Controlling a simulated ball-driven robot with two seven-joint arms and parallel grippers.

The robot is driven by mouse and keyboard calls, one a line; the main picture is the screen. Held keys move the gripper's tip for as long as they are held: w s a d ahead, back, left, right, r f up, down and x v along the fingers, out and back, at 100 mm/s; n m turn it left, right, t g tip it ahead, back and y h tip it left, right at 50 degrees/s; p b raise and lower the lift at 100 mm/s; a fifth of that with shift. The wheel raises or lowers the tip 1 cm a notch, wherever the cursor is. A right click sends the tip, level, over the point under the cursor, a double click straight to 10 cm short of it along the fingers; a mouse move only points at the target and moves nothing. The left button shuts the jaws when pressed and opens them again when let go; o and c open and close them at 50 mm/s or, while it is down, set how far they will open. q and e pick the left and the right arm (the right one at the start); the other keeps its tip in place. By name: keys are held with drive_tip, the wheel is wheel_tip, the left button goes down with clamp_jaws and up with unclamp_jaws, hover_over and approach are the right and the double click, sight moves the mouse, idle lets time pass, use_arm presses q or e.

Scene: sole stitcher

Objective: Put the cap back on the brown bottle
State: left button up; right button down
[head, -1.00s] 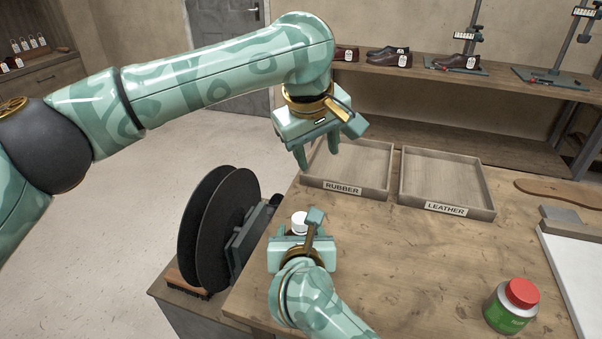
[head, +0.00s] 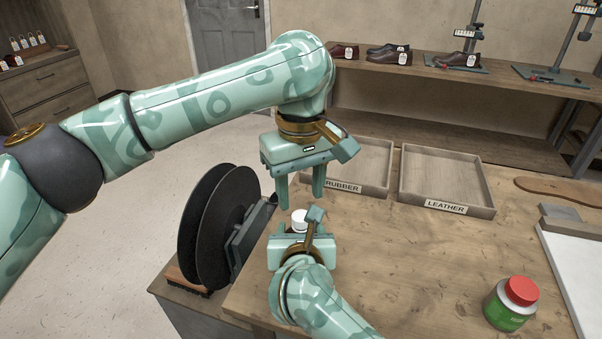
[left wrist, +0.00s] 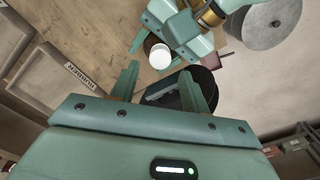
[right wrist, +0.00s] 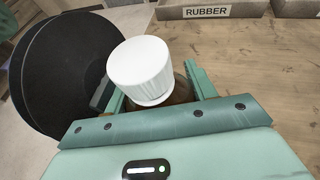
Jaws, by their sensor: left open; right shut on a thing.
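A white ribbed cap (right wrist: 140,66) sits on top of the brown bottle (right wrist: 182,92), whose body shows only partly between my right gripper's fingers in the right wrist view. A white ring shows just under the cap; I cannot tell how tightly it is on. The cap also shows in the head view (head: 299,219) and the left wrist view (left wrist: 160,56). My right gripper (head: 300,238) is shut on the bottle. My left gripper (head: 300,200) points down, open and empty, just above the cap, its fingers apart and on either side of it.
Two black discs (head: 215,228) stand at the bench's left edge. Trays marked RUBBER (head: 345,187) and LEATHER (head: 446,207) lie behind the grippers. A green jar with a red lid (head: 511,304) stands front right. The bench middle is clear.

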sight(301, 214)
use_arm(q)
drive_tip(key=shift+f, duration=2.45)
clamp_jaws()
drive_tip(key=m, duration=0.5)
drive_tip(key=shift+m, duration=0.4)
drive_tip(key=m, duration=0.4)
drive_tip(key=shift+o, duration=0.3)
unclamp_jaws()
